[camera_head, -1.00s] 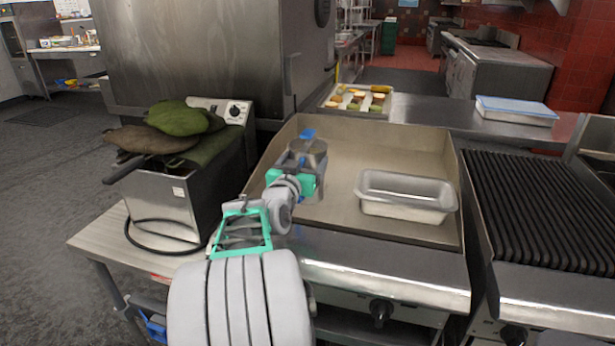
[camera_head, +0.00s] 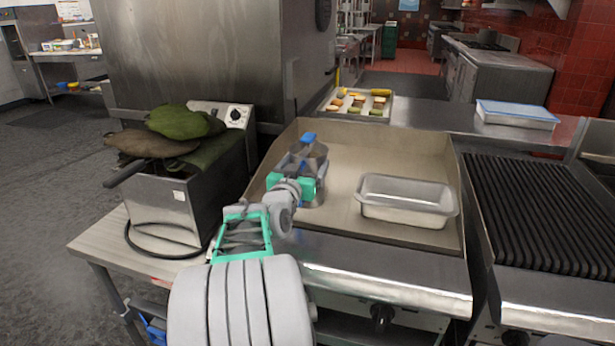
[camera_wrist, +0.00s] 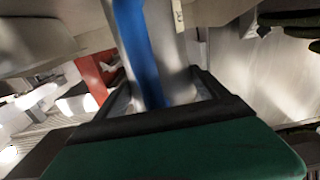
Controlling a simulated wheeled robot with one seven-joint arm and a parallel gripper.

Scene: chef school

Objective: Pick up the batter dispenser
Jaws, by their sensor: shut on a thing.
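The batter dispenser (camera_head: 316,158) is a grey metal vessel with a blue part (camera_head: 309,137) at its top. It is over the left side of the griddle; I cannot tell whether its base touches the plate. My gripper (camera_head: 299,182), with teal parts, is shut on it from the front left and hides part of its lower body. In the wrist view, the dispenser's blue strip (camera_wrist: 140,50) and grey metal body (camera_wrist: 175,50) stand between the dark fingers.
A metal loaf pan (camera_head: 407,217) sits right of the dispenser on the griddle (camera_head: 345,150). A fryer (camera_head: 165,205) with green and brown mitts (camera_head: 180,122) stands left. A ribbed grill (camera_head: 545,215) is right. A food tray (camera_head: 345,92) and a blue-lidded container (camera_head: 517,113) are behind.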

